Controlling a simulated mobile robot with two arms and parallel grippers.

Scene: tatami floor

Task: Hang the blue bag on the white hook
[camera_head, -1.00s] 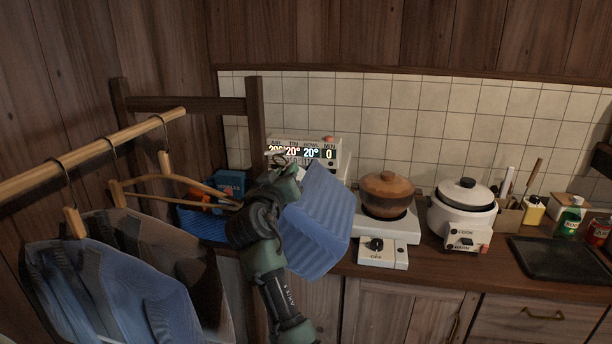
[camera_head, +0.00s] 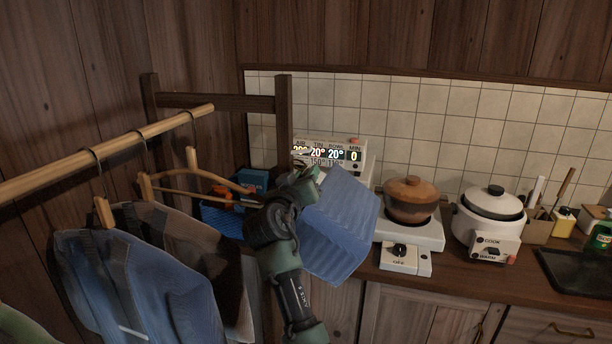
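The blue bag (camera_head: 345,228), a ribbed light-blue piece, hangs tilted in front of the counter, just right of my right gripper (camera_head: 303,178). The gripper appears shut on the bag's upper left edge. My wrist hides part of the contact. My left gripper is not in view; only a green part, perhaps of my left arm, shows in the lower left corner. I cannot make out a white hook in this view.
A wooden rail (camera_head: 60,165) at left carries hangers and clothes (camera_head: 140,285). A blue basket (camera_head: 222,222) stands behind my arm. A display device (camera_head: 328,155), a brown pot (camera_head: 411,200) on a burner, and a white cooker (camera_head: 488,222) stand along the counter.

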